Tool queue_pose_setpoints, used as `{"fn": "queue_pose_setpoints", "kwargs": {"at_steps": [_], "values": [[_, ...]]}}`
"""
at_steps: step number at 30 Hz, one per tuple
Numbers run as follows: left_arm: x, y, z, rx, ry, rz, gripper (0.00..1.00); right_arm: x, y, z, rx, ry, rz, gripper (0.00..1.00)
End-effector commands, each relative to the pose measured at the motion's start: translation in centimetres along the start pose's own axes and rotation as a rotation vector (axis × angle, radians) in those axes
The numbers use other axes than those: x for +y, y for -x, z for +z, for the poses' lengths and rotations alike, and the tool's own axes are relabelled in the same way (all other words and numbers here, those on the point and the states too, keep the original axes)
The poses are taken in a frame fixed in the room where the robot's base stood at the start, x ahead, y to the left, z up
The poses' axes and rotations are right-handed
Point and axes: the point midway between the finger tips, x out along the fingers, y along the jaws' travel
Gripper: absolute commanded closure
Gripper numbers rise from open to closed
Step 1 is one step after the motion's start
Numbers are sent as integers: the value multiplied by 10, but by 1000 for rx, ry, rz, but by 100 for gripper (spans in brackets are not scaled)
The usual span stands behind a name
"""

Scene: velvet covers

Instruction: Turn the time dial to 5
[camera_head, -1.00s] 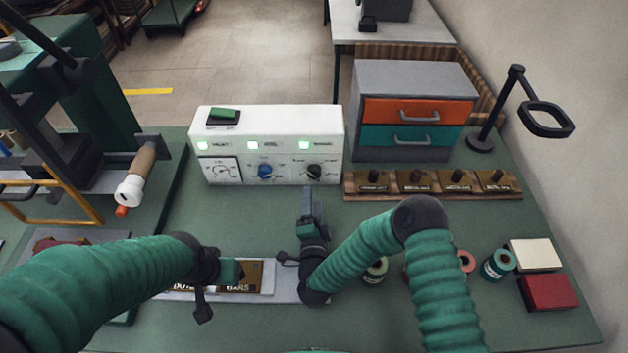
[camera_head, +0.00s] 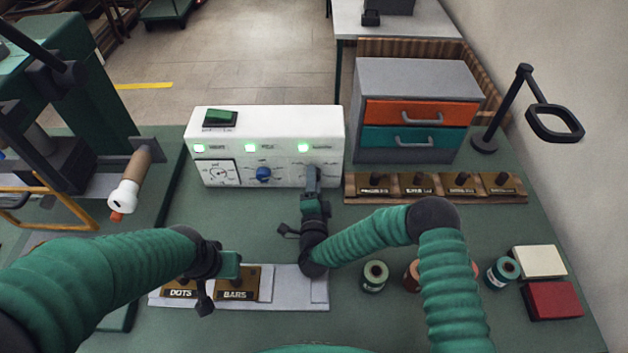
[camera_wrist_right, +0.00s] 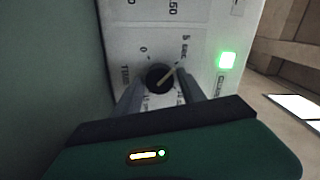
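The white control box (camera_head: 265,130) stands at the back of the green table. Its time dial is a black knob (camera_wrist_right: 158,79) with a pale pointer line, seen in the right wrist view. The line slants up and right, roughly towards the "5 sec" print. My right gripper (camera_wrist_right: 161,88) has one finger on each side of the knob, with small gaps apparent; it also shows in the head view (camera_head: 312,172), where it hides the dial. My left gripper (camera_head: 228,266) hangs by the DOTS and BARS blocks; its fingers are unclear.
The blue knob (camera_head: 263,174) and a gauge (camera_head: 217,172) are left of the dial. A drawer cabinet (camera_head: 415,110) and a row of labelled blocks (camera_head: 435,188) stand to the right. Spools (camera_head: 375,277) lie by my right arm. The table before the box is mostly clear.

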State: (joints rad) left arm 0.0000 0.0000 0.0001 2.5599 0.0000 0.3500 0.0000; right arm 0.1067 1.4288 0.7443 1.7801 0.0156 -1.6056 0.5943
Motion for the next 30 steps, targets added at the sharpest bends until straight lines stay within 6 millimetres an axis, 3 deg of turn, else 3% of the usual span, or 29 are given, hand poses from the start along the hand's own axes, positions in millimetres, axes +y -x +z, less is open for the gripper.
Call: {"fn": "queue_pose_setpoints", "kwargs": {"at_steps": [1, 10, 18, 24, 25, 30], "values": [[0, 0, 0, 0, 0, 0, 64, 0, 0, 0, 0, 0, 0, 60], [0, 0, 0, 0, 0, 0, 64, 1, -1, 1, -1, 0, 2, 100], [0, -9, 2, 0, 0, 0, 64, 3, -1, 1, -2, -134, 3, 100], [0, -8, 2, 0, 0, 0, 64, 2, 0, 2, -4, -134, 4, 100], [0, -8, 2, 0, 0, 0, 64, 2, 0, 2, -4, -134, 4, 61], [0, -8, 2, 0, 0, 0, 64, 2, 0, 1, -3, -133, 4, 41]]}}
